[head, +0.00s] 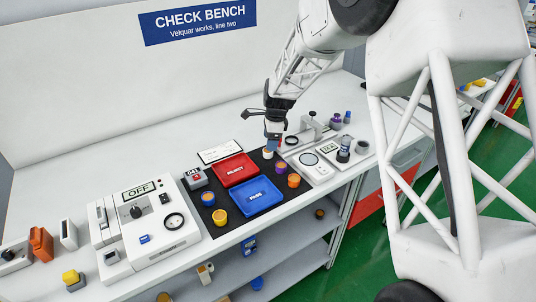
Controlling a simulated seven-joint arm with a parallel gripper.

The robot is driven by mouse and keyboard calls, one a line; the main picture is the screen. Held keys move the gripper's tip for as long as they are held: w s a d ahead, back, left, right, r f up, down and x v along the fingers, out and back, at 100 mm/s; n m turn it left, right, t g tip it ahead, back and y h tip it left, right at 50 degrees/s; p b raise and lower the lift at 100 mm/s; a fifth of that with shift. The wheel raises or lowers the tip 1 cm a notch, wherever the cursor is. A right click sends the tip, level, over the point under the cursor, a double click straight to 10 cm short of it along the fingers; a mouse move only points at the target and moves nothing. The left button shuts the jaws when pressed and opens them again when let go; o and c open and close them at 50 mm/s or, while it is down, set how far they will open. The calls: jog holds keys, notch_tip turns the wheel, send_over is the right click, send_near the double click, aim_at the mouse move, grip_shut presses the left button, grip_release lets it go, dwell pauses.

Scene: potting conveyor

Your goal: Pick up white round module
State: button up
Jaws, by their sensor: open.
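My gripper (272,143) is at the back right of the black mat (221,229), pointing down, with its jaws open. A small white round module (268,152) shows just below the fingertips at the mat's back right. Whether the fingers are around it or only above it is too small to tell. The gripper hides part of the module.
A red REJECT tray (235,170) and a blue PASS tray (256,196) lie on the mat. A purple module (281,167), an orange module (293,181) and a yellow module (220,217) stand nearby. A clamp-like fixture (311,128) stands right of the gripper.

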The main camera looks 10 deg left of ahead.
jog(key=shift+s+a+f, duration=0.1)
jog(key=shift+a+f, duration=0.15)
jog(key=shift+f, duration=1.05)
jog(key=shift+s+a+f, duration=0.1)
jog(key=shift+a+f, duration=0.1)
jog(key=shift+f, duration=1.1)
jog(key=c, duration=1)
jog(key=shift+r, duration=0.2)
jog(key=shift+r, duration=1.55)
jog(key=shift+s+d+r, duration=0.1)
jog(key=shift+s+d, duration=0.05)
jog(key=shift+s, duration=0.1)
jog(key=s+d, duration=0.2)
jog(key=s, duration=0.2)
jog(key=s+d+r, duration=0.1)
jog(key=s+d, duration=0.1)
jog(key=s, duration=0.3)
jog(key=s+d, duration=0.2)
jog(key=s, duration=0.3)
jog(key=shift+d+r, duration=0.2)
jog(key=shift+d, duration=0.05)
